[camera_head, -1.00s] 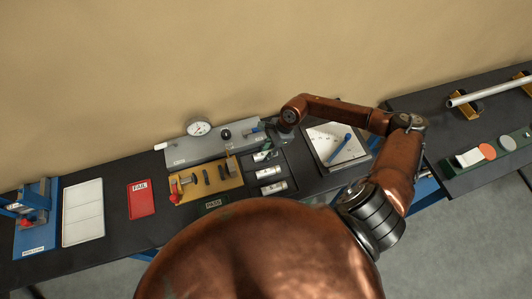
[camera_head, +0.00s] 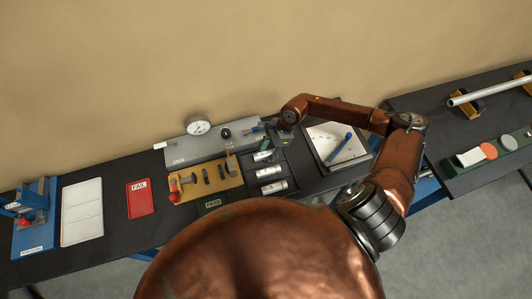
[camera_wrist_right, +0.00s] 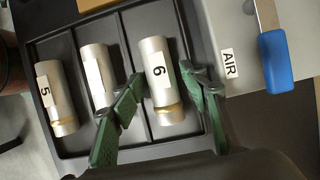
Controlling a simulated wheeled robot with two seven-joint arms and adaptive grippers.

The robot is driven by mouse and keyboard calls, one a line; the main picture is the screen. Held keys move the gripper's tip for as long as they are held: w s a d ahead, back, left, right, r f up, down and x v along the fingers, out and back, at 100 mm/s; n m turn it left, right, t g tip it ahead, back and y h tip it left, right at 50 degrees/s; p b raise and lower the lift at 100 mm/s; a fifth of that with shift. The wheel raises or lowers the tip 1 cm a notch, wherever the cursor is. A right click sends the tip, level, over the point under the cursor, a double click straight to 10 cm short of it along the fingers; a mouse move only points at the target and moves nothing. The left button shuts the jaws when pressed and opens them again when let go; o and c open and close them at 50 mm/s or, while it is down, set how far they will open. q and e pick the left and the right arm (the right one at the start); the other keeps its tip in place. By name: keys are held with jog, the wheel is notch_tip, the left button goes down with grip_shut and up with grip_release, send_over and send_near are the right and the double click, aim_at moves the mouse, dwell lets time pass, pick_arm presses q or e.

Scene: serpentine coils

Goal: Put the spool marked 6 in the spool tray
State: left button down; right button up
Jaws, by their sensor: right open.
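The spool marked 6 (camera_wrist_right: 158,82) is a silver cylinder with a white label and a brass-coloured band at its near end. It lies in the right-hand compartment of the black spool tray (camera_wrist_right: 130,48) in the wrist view. My right gripper (camera_wrist_right: 160,78) is open, with one green finger on each side of this spool; whether either finger touches it I cannot tell. In the head view the tray (camera_head: 291,166) is right of the tan fixture, and the right gripper (camera_head: 268,137) is at its far end, partly hidden. My left gripper is not in view.
The spool marked 5 (camera_wrist_right: 55,98) and another spool (camera_wrist_right: 98,80) lie in the other compartments. A grey AIR unit (camera_wrist_right: 228,30) with a blue-handled part (camera_wrist_right: 276,62) stands close beside the tray. A tan fixture (camera_head: 205,181) and a red FAIL tray (camera_head: 140,198) are further left.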

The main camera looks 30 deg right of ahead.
jog(key=v, duration=1.2)
jog(key=shift+d, duration=0.1)
